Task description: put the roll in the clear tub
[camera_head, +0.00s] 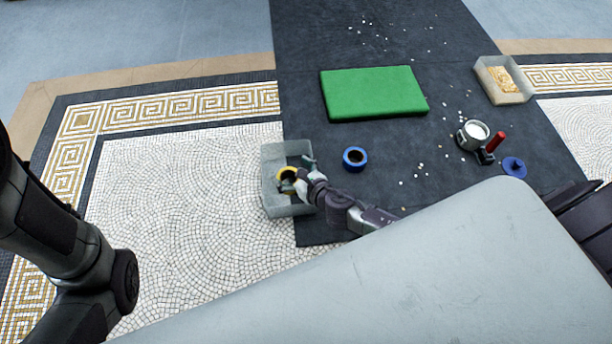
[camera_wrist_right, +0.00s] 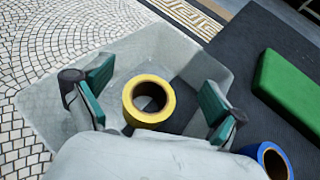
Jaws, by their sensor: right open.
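The clear tub (camera_head: 272,201) stands at the left edge of the dark mat, and it fills much of the right wrist view (camera_wrist_right: 45,105). A yellow roll (camera_head: 286,173) is within the tub's outline; it shows from above in the right wrist view (camera_wrist_right: 134,112). I cannot tell if it touches the tub's floor. My right gripper (camera_head: 293,174) is over the tub, its green-padded fingers apart on either side of the yellow roll, with gaps. A blue roll (camera_head: 346,160) lies on the mat right of the tub. My left gripper is out of view.
A green block (camera_head: 373,92) lies on the dark mat (camera_head: 330,30). To the right are a metal pot with white contents (camera_head: 474,134), a red-handled tool (camera_head: 495,141), a blue disc (camera_head: 514,167) and a bin of tan pieces (camera_head: 483,70). White chips are scattered between.

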